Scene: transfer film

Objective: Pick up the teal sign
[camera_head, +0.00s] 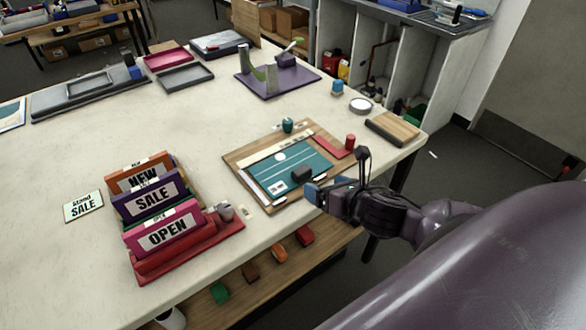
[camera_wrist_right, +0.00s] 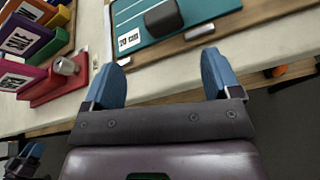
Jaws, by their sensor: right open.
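The teal sign (camera_head: 303,168) lies flat on a wooden board near the table's front edge. It carries white lines, a white disc and a small label, and a black block (camera_head: 302,174) rests on its near part. The sign also shows at the top of the right wrist view (camera_wrist_right: 205,10). My right gripper (camera_head: 315,190) is open and empty, with blue fingertips, just in front of the board's near edge. In the wrist view its fingers (camera_wrist_right: 166,62) are apart over the table edge. A dark shape at the lower left there may be my left gripper (camera_wrist_right: 22,160), mostly cut off.
A red rack (camera_head: 190,248) holds orange, purple and pink signs to the left, with a small grey knob beside it. A red cylinder (camera_head: 350,142) and a teal knob (camera_head: 288,125) stand by the board. A purple stand (camera_head: 285,84) is farther back. The table's left middle is clear.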

